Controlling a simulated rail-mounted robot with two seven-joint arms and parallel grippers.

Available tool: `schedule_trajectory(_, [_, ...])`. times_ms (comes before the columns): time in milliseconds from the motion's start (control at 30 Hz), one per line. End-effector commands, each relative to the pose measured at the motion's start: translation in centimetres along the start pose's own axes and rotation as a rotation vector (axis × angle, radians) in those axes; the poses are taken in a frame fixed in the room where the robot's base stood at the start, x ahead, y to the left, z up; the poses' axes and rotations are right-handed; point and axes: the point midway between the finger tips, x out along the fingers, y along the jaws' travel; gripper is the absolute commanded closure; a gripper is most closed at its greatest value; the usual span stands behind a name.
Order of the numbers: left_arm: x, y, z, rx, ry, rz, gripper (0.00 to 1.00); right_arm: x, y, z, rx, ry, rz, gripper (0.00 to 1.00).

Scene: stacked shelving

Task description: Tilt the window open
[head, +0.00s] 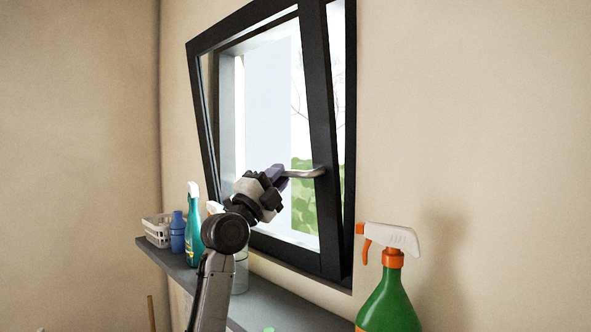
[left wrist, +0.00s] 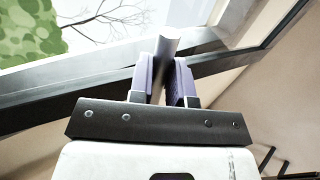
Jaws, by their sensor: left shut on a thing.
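The dark-framed window (head: 319,110) is tilted, its top leaning into the room away from the outer frame and its bottom close to it. A silvery handle (head: 305,173) sticks out sideways to the left from the right side of the sash. My left gripper (head: 280,175) is shut on the free end of this handle. In the left wrist view the purple finger pads (left wrist: 164,82) sit on both sides of the handle (left wrist: 167,48). My right gripper is in neither view.
A dark shelf (head: 272,302) runs below the window. On it stand a white basket (head: 157,230), a blue bottle (head: 178,234) and a teal spray bottle (head: 193,235). A green spray bottle (head: 388,303) with an orange and white head stands at front right.

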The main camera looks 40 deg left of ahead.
Motion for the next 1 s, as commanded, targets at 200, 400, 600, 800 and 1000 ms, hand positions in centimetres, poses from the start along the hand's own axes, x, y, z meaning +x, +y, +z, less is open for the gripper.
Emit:
schedule_trajectory(200, [-0.1,0.2,0.1,0.003,-0.002,0.005,0.66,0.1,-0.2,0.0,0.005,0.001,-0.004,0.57])
schedule_trajectory(400, [-0.1,0.1,0.0,0.001,-0.001,0.002,0.56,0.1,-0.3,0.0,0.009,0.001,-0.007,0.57])
schedule_trajectory(600, [-0.4,0.2,0.0,0.002,0.000,0.001,0.56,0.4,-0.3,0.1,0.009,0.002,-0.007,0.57])
schedule_trajectory(800, [-1.9,0.4,0.0,0.002,0.001,0.002,0.56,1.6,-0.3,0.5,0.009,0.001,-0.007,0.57])
schedule_trajectory(1000, [-3.5,0.3,0.0,0.003,0.000,0.001,0.56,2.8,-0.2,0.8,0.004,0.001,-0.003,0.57])
